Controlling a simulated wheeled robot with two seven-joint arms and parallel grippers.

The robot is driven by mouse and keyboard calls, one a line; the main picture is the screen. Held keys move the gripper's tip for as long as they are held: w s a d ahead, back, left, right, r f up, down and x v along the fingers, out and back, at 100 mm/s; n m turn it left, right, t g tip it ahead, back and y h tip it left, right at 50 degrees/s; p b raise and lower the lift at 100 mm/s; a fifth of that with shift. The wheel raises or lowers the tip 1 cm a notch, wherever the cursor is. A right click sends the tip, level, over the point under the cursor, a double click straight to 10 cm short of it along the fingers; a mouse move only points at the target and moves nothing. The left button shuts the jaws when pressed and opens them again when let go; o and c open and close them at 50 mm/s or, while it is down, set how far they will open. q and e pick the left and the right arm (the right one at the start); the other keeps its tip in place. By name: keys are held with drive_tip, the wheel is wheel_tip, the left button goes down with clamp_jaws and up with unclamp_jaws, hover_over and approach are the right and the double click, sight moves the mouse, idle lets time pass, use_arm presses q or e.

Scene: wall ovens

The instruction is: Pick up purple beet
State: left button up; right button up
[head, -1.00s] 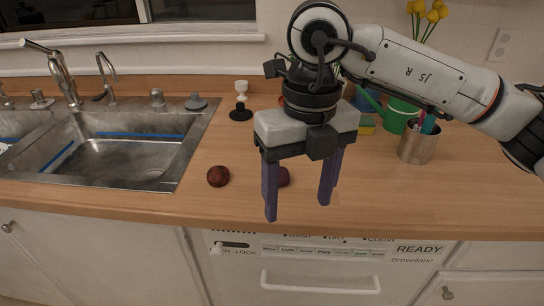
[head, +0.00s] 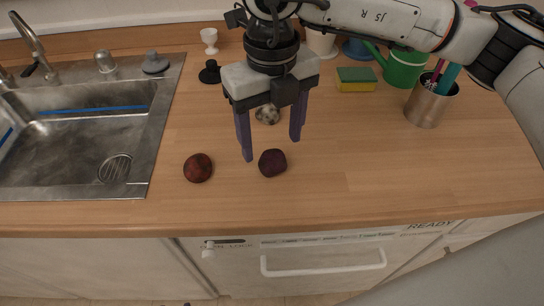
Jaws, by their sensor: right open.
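A dark purple beet (head: 272,163) lies on the wooden counter (head: 370,170), close to the front edge. My right gripper (head: 272,148) is open, its two purple fingers pointing down. In the picture the beet shows just below and between the fingertips; the fingers do not close on it. A reddish round fruit or vegetable (head: 198,168) lies to the left of the beet, apart from it. My left gripper is not in view.
A metal sink (head: 75,130) is at the left. A small round patterned object (head: 267,115) sits behind the fingers. A sponge (head: 356,79), a green watering can (head: 404,68) and a metal cup with utensils (head: 428,104) stand at the back right. The front right counter is clear.

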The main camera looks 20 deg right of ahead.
sight(273, 155)
wheel_tip(273, 155, down, 4)
drive_tip(key=shift+d+r+p, duration=0.1)
drive_tip(key=shift+p, duration=0.35)
drive_tip(key=shift+f, duration=0.5)
drive_tip(key=c, duration=1)
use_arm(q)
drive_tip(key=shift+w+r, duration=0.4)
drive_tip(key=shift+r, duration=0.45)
use_arm(e)
drive_tip(key=shift+c, duration=0.9)
